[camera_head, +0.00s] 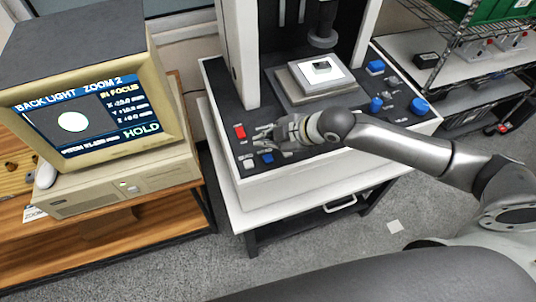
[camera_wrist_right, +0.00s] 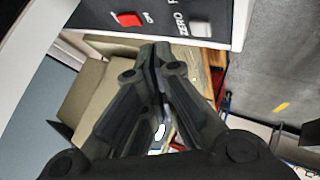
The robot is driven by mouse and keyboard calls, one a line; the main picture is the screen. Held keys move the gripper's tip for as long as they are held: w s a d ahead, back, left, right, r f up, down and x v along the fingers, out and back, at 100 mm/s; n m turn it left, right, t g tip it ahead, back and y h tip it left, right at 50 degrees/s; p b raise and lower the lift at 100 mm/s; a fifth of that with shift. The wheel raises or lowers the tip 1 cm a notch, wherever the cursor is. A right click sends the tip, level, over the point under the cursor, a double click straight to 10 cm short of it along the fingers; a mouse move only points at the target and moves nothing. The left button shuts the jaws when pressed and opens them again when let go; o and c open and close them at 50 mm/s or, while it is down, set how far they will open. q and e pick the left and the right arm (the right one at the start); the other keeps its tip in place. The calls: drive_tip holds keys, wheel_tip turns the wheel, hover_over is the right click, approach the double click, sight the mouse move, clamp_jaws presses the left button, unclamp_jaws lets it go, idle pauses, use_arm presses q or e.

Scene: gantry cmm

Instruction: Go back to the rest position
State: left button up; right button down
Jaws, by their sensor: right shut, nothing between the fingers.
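My right gripper (camera_head: 268,136) is shut and empty. In the head view it is over the front left of the measuring machine's dark control panel (camera_head: 228,105), close to a red switch (camera_head: 240,131), a blue button (camera_head: 267,158) and a white button (camera_head: 248,164). In the right wrist view the closed fingers (camera_wrist_right: 155,55) point toward the panel edge, with the red switch (camera_wrist_right: 127,19) and the white ZERO button (camera_wrist_right: 201,29) beyond them. I cannot tell whether the fingertips touch anything. My left gripper is not in view.
A monitor (camera_head: 85,110) on a beige computer (camera_head: 125,183) stands on a wooden desk (camera_head: 165,222) at the left. The machine has a stage (camera_head: 290,92) and blue knobs (camera_head: 418,105) at its right. A wire shelf (camera_head: 455,35) stands at the right. Grey floor lies in front.

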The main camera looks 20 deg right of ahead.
idle(0.6)
drive_tip(key=s+a+f+m, duration=0.3)
drive_tip(key=s+a+m, duration=0.25)
drive_tip(key=s, duration=0.35)
drive_tip(key=s+d+f+m+g+h, duration=0.2)
drive_tip(key=s+d+m+h, duration=0.1)
drive_tip(key=s+d+m, duration=0.4)
drive_tip(key=s+d+f+m+g+h, duration=0.1)
drive_tip(key=s+d+f+m+h, duration=0.3)
drive_tip(key=s, duration=0.5)
wheel_tip(320, 180, down, 29)
drive_tip(key=g+b, duration=0.1)
drive_tip(key=b, duration=0.3)
drive_tip(key=s+d+f+b, duration=0.1)
drive_tip(key=s+d+f, duration=0.1)
drive_tip(key=s+f, duration=0.6)
drive_tip(key=s+d+f+n+g+b, duration=0.1)
drive_tip(key=s+f+b, duration=0.1)
drive_tip(key=s+f, duration=0.7)
drive_tip(key=shift+s+d+f+g+y+b, duration=0.3)
drive_tip(key=shift+d+f, duration=0.1)
drive_tip(key=shift+f, duration=0.55)
idle(0.5)
